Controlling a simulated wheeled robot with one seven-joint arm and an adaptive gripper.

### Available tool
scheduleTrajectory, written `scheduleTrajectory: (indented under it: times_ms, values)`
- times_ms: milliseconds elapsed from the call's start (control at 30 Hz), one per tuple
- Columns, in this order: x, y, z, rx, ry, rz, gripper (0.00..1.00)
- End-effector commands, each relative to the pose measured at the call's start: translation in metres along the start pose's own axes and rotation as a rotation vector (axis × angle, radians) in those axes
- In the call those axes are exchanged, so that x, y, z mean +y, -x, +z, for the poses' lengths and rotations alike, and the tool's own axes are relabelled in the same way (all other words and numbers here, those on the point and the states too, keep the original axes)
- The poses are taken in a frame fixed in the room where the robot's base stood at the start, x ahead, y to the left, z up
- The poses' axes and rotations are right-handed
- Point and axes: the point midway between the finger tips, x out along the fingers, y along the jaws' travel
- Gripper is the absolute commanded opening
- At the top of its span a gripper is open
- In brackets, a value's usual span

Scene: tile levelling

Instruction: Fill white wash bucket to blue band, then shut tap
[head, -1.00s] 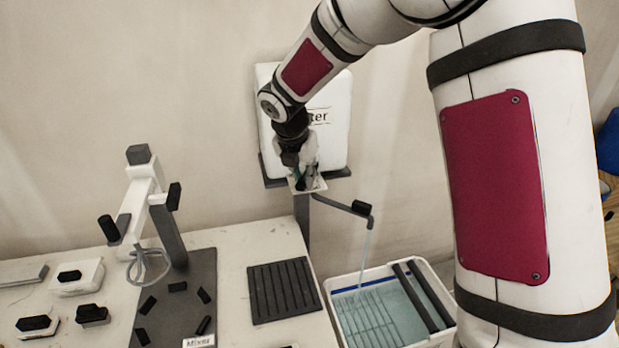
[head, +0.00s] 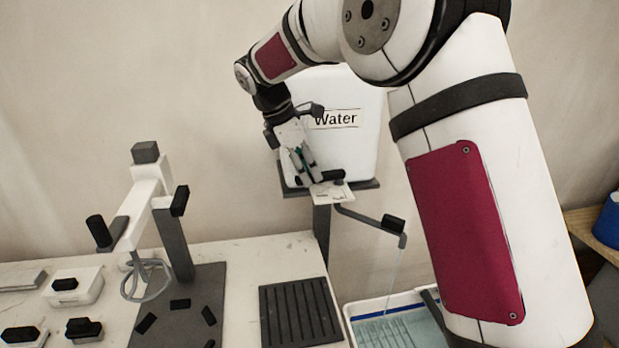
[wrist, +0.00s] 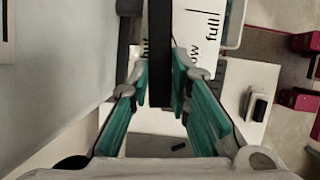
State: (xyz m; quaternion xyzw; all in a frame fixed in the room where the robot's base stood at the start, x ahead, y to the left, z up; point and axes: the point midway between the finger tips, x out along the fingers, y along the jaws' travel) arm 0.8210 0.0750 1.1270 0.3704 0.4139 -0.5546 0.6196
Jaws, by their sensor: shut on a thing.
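The white wash bucket (head: 352,309) stands at the bottom edge of the head view, partly hidden by my arm. A blue band (head: 384,311) runs along its inside wall, above pale blue-green water (head: 400,334). A thin stream (head: 396,266) falls from the tap's spout (head: 402,241) into the bucket. The water tank (head: 352,135) stands above on a bracket. My gripper (head: 312,178) is at the tap's label plate (head: 328,195), shut on the black tap lever (wrist: 160,35). In the wrist view, "low" and "full" show right of the lever; the lettering on the left is partly hidden.
A ribbed black mat (head: 298,312) lies on the white bench (head: 245,262) left of the bucket. A mixer stand (head: 172,225) and several black-handled pieces (head: 75,287) stand further left. A wooden shelf (head: 590,232) with a blue object (head: 610,218) is at the right.

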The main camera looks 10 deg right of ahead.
Motion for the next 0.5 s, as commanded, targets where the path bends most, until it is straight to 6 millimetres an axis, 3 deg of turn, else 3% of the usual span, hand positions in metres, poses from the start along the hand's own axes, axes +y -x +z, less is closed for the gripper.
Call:
scheduleTrajectory:
  times_ms: [500]
  values:
    - [0.0104,-0.0003,0.0005,0.001,-0.118,-0.047,0.00]
